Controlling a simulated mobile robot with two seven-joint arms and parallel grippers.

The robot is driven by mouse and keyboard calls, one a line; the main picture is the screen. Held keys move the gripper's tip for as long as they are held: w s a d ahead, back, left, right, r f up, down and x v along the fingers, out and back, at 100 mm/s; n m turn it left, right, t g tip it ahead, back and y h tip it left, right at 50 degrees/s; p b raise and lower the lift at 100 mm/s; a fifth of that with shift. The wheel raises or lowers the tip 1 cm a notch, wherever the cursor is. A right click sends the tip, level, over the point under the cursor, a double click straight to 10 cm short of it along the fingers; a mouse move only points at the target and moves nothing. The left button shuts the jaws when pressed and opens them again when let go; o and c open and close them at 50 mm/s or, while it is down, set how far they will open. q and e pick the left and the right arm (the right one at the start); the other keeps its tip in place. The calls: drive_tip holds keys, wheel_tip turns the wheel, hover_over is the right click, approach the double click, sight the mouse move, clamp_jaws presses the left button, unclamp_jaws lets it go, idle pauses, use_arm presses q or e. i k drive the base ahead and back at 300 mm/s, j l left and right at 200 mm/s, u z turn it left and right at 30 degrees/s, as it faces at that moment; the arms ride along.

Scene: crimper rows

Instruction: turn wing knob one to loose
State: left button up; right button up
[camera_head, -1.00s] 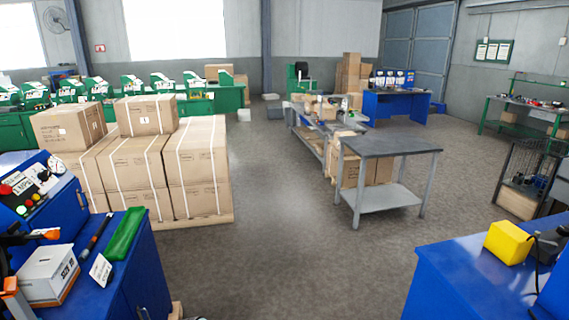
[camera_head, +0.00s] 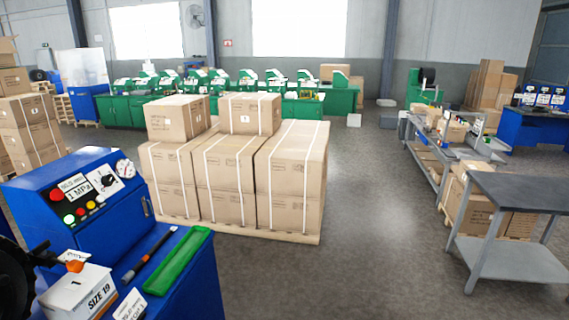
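I cannot make out a wing knob for certain. A blue machine (camera_head: 75,195) at the left has a sloped control panel with a "1 MPa" label, coloured buttons and a round gauge (camera_head: 126,168). An orange-tipped dark handle (camera_head: 75,266) stands at the lower left, above a white box (camera_head: 80,293) marked "SIZE 19" and "1". A dark round part (camera_head: 14,285) is cut off by the left edge. Neither of my grippers shows in the view.
A green tray (camera_head: 178,262) and a pen-like tool (camera_head: 150,255) lie on the blue bench. Stacked cartons (camera_head: 225,175) on a pallet stand behind it. A grey table (camera_head: 520,205) is at the right. The floor (camera_head: 370,250) between is clear.

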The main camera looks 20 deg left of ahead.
sight(41, 248)
drive_tip(key=i+z, duration=0.2)
drive_tip(key=i, duration=0.6)
drive_tip(key=i+z, duration=0.2)
drive_tip(key=i, duration=0.6)
drive_tip(key=u, duration=0.4)
drive_tip(key=i+u, duration=0.15)
drive_tip(key=u, duration=0.6)
drive_tip(key=i+l+u, duration=0.1)
drive_tip(key=u, duration=2.15)
